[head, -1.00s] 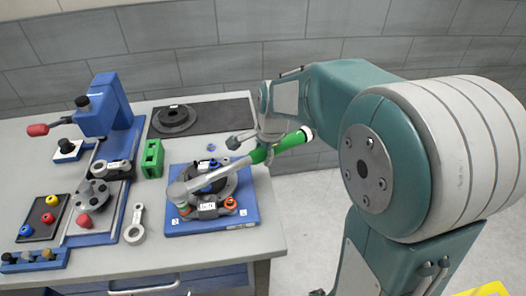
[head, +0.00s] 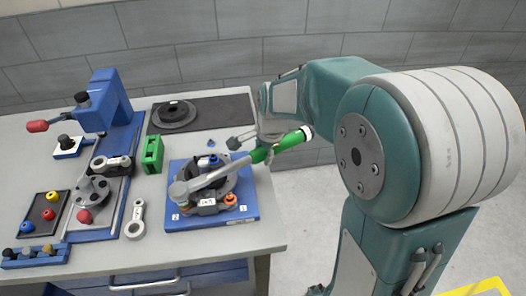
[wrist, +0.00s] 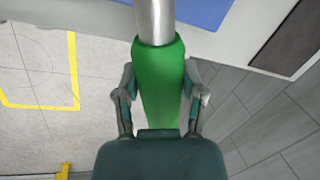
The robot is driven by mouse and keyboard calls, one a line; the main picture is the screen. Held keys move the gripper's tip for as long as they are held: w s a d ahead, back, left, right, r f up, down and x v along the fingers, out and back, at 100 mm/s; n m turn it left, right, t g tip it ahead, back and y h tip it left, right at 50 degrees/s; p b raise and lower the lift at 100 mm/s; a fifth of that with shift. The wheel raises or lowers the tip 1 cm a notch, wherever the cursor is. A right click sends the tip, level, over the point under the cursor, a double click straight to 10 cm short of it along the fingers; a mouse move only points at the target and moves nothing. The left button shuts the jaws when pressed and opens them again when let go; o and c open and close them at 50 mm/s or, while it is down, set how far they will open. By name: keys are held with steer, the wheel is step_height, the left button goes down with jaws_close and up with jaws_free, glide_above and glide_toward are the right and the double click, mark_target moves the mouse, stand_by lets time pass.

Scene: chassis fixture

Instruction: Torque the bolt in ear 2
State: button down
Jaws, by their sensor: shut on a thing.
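A torque wrench with a grey shaft (head: 214,176) and a green handle (head: 287,142) reaches over the blue fixture plate (head: 245,216). My gripper (wrist: 160,98) is shut around the green handle, with a finger on each side in the wrist view. The wrench's round head (head: 179,190) is over the front-left ear of the dark round chassis part (head: 219,183), by the plate's label 2 (head: 175,217). The head hides the bolt under it.
A green block (head: 153,155), a grey link (head: 136,220) and a blue press (head: 104,104) stand left of the plate. A dark mat with a flanged disc (head: 173,115) lies behind. The bench's right edge is under the wrench handle.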

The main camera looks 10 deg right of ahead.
steer(key=shift+s+d, duration=0.1)
steer(key=shift+s, duration=0.2)
steer(key=shift+s+d+m, duration=0.1)
steer(key=shift+s+m, duration=0.2)
steer(key=shift+s+d+m, duration=0.2)
steer(key=shift+s+m, duration=0.3)
steer(key=shift+s, duration=0.5)
stand_by(0.6)
steer(key=shift+v, duration=1)
stand_by(0.6)
steer(key=shift+w+a+r, duration=0.1)
steer(key=shift+r, duration=1.15)
steer(key=shift+w+r, duration=0.15)
steer(key=shift+r, duration=1.1)
